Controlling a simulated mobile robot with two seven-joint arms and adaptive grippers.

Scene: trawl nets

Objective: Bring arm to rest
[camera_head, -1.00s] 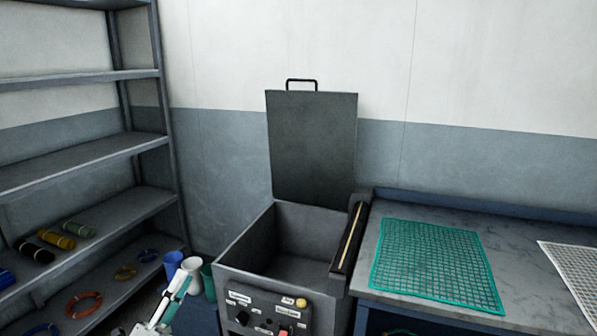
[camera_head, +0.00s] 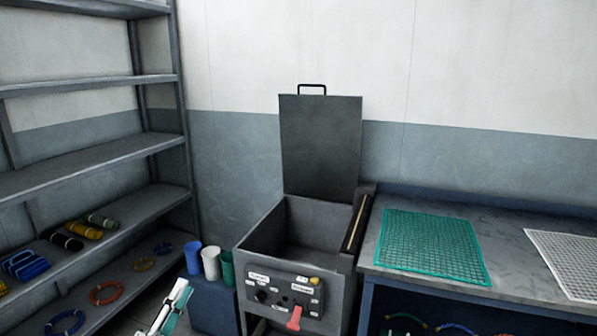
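My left arm (camera_head: 172,308) shows at the bottom edge, left of the machine, as a white and teal link. Its gripper fingers cannot be made out clearly. My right arm and gripper are not in view. The grey machine (camera_head: 262,235) stands in the middle with its dark lid (camera_head: 322,145) upright and its bin open. Its front panel has labels, knobs, a yellow button (camera_head: 314,281) and a red lever (camera_head: 294,318).
A shelf rack (camera_head: 90,168) with rope coils and rolls stands at left. Blue, white and green cups (camera_head: 210,263) stand beside the machine. A workbench (camera_head: 385,271) at right bears a green net (camera_head: 430,245) and a white net (camera_head: 570,262).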

